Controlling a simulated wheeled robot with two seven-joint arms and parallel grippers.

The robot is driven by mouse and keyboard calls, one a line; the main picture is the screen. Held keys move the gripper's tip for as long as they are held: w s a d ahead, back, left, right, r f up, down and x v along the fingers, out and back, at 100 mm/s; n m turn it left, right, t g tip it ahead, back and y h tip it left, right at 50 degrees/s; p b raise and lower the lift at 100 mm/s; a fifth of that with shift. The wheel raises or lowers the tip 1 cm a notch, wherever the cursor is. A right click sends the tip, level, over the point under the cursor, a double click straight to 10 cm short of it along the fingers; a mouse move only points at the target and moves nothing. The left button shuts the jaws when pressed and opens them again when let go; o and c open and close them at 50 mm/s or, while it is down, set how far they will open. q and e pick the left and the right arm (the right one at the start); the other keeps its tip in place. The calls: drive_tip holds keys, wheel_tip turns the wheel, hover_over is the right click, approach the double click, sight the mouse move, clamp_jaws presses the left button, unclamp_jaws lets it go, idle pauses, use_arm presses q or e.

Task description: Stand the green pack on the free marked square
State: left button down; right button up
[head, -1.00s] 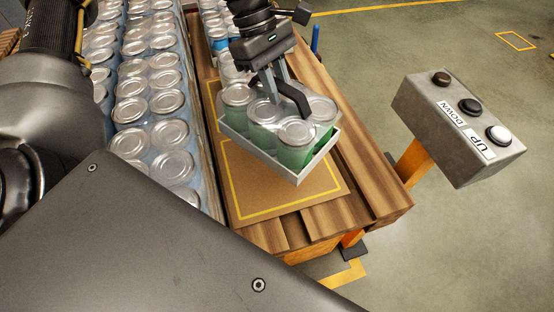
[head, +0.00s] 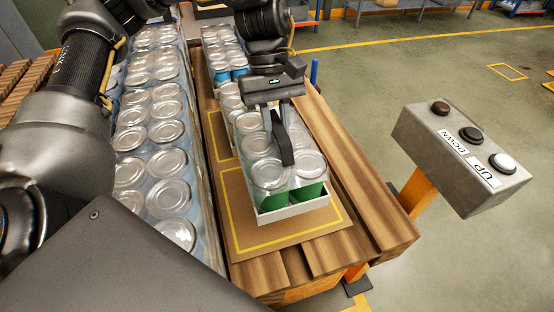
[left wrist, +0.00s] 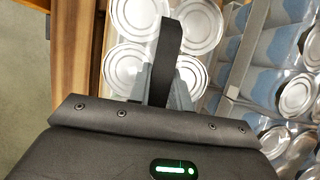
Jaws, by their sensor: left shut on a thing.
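The left wrist view shows the fingers (left wrist: 162,85) at the strap (left wrist: 166,50), between silver can lids (left wrist: 125,65). My right gripper is not in view.
More cans stand behind on the wooden deck, including a blue pack (head: 222,72). A long row of wrapped cans (head: 165,160) runs along the left. A grey button box (head: 462,158) stands on an orange post at the right. Bare planks (head: 345,180) lie right of the pack.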

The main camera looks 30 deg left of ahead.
use_arm(q)
wheel_tip(320, 180, down, 4)
drive_tip(key=shift+w+f, duration=0.1)
drive_tip(key=shift+f, duration=2.1)
drive_tip(key=c, duration=1.3)
unclamp_jaws()
